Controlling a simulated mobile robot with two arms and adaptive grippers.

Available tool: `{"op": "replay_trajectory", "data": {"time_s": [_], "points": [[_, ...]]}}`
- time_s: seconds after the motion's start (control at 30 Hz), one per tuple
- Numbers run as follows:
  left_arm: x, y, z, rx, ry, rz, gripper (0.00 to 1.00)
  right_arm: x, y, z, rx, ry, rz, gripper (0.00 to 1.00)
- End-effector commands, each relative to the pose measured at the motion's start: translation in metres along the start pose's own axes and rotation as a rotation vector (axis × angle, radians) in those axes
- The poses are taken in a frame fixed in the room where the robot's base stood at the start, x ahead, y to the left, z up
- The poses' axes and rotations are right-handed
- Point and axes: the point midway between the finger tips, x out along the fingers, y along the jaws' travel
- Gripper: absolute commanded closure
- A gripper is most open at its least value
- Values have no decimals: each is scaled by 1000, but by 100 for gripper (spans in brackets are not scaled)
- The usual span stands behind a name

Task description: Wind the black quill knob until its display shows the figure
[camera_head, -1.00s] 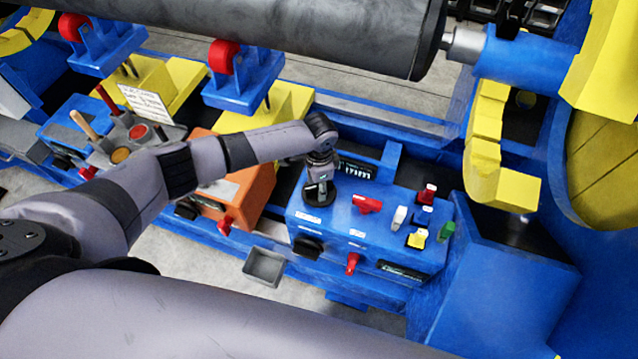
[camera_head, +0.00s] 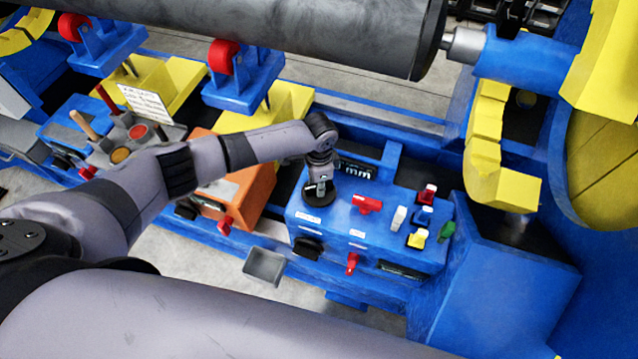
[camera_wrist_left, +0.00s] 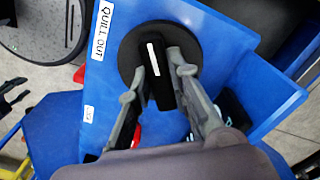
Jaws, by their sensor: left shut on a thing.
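The black quill knob (camera_wrist_left: 155,48) is a round black disc with a raised grip bar and a white pointer line. It sits on the blue control box beside a "QUILL OUT" label (camera_wrist_left: 103,30). My left gripper (camera_wrist_left: 161,66) is shut on the grip bar, one finger on each side. In the head view the gripper (camera_head: 320,184) points down at the knob from above. A dark display (camera_head: 357,171) stands behind the knob, partly covered by my wrist; "mm" shows, but its figure cannot be read. My right gripper is not in view.
The blue box (camera_head: 310,228) also carries a red handle (camera_head: 367,204) and several coloured switches (camera_head: 421,216) at its right. An orange box (camera_head: 255,185) stands to its left. A grey bin (camera_head: 264,266) is in front. A large grey cylinder (camera_head: 300,30) runs across the back.

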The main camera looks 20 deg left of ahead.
Motion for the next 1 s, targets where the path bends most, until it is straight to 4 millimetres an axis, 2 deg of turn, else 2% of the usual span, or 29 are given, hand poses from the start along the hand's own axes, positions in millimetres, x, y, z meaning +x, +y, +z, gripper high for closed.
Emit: {"op": "replay_trajectory", "data": {"time_s": [0.37,1.0], "points": [[0,0,-1,209,1,0,100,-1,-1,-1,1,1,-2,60],[-1,-1,-1,802,2,-2,100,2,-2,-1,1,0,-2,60]]}}
